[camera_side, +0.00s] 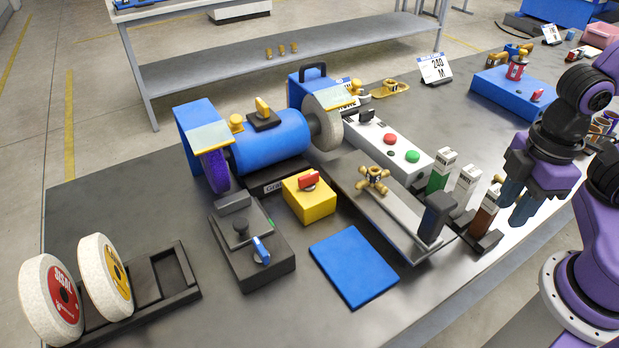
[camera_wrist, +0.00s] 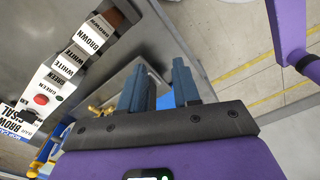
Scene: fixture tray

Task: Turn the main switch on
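A yellow box with a red rotary knob (camera_side: 309,179) on top, which looks like the main switch, stands on the grey table in front of the blue grinder. The knob's exact setting is too small to read. A white control box (camera_side: 372,143) behind it carries a black knob (camera_side: 366,117), a red button (camera_side: 390,138) and a green button (camera_side: 412,157). My gripper (camera_side: 518,203) is at the right, above the table's edge, well apart from both boxes. In the wrist view my gripper (camera_wrist: 160,90) is open, with nothing between its fingers.
The blue grinder (camera_side: 270,140) stands behind the yellow box. A dark box with a blue lever (camera_side: 261,250) is left, a blue mat (camera_side: 353,266) in front. Labelled bars (camera_side: 465,188) stand near my gripper. A wheel rack (camera_side: 150,285) is front left.

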